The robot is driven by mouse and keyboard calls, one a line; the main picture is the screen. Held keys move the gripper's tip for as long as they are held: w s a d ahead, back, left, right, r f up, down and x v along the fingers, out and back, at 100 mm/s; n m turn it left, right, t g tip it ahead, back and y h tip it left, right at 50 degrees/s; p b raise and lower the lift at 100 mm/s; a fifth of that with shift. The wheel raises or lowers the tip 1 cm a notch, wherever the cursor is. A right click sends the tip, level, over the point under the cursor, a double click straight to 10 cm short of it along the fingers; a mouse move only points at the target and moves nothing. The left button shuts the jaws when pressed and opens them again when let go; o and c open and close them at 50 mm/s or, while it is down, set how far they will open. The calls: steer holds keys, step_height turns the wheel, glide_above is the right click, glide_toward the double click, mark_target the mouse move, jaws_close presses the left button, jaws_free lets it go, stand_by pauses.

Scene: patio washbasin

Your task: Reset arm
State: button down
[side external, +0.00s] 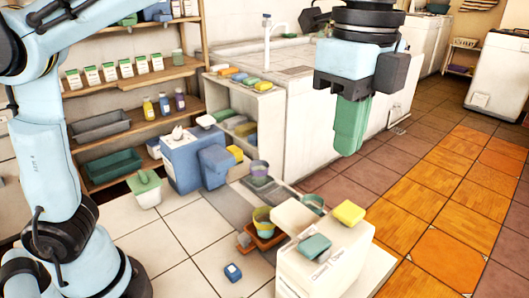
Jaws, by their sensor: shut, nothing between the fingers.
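My gripper (348,150) hangs in the upper right of the side external view, below a black and light-blue wrist. Its green fingers point down and are together, with nothing seen held. It is in the air, apart from the things below it. The white washbasin counter (325,62) stands behind it in the picture.
A white box-like unit (330,272) at the bottom carries a yellow sponge (348,212) and a teal sponge (314,247). Wooden shelves (135,78) at left hold packets, bottles and trays. A blue bin (185,162) stands on the floor. Tiled floor (450,200) at right is clear.

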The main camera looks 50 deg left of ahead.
steer(key=s+a+f+n+t, duration=0.1)
steer(key=a+f+n+t, duration=0.3)
steer(key=a+f+n, duration=0.6)
steer(key=s+a+f+n+t, duration=0.25)
steer(key=a+f+n, duration=0.5)
steer(key=a, duration=0.45)
step_height(320, 180, up, 17)
steer(key=m+g, duration=0.9)
steer(key=m, duration=0.9)
glide_above(309, 246)
steer(key=w, duration=0.4)
steer(key=shift+n, duration=0.25)
steer(key=x, duration=1.3)
steer(key=shift+s+f, duration=0.25)
steer(key=shift+f, duration=0.05)
